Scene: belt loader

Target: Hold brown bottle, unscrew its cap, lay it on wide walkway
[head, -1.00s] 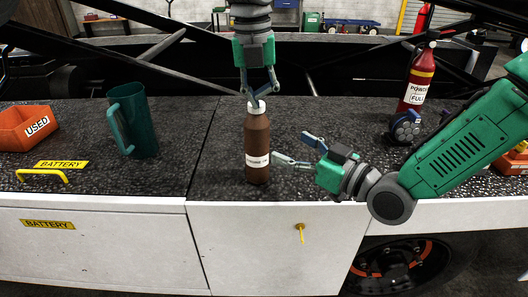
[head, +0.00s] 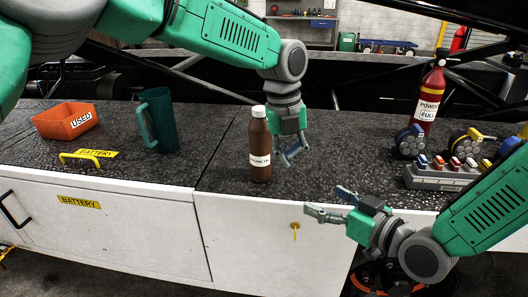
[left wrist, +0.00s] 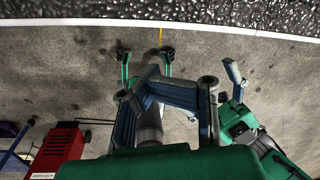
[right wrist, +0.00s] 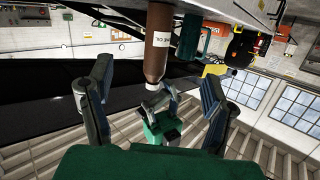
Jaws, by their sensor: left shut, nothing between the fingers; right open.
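The brown bottle (head: 260,150) with a pale label stands upright on the dark speckled walkway (head: 225,165). Its white cap (head: 259,111) sits on top; I cannot tell how tight it is. The bottle (right wrist: 159,45) and cap (right wrist: 153,86) also show upside down in the right wrist view. My left gripper (head: 291,158) is shut and empty, just right of the bottle. My right gripper (head: 325,203) is open and empty, in front of the walkway's edge, right of and lower than the bottle, apart from it.
A teal mug (head: 160,120), an orange bin (head: 66,121) marked USED and a yellow handle (head: 80,157) are on the left. A red bottle (head: 429,97), a round dark device (head: 409,142) and a grey switch block (head: 440,178) are on the right. The walkway between has free room.

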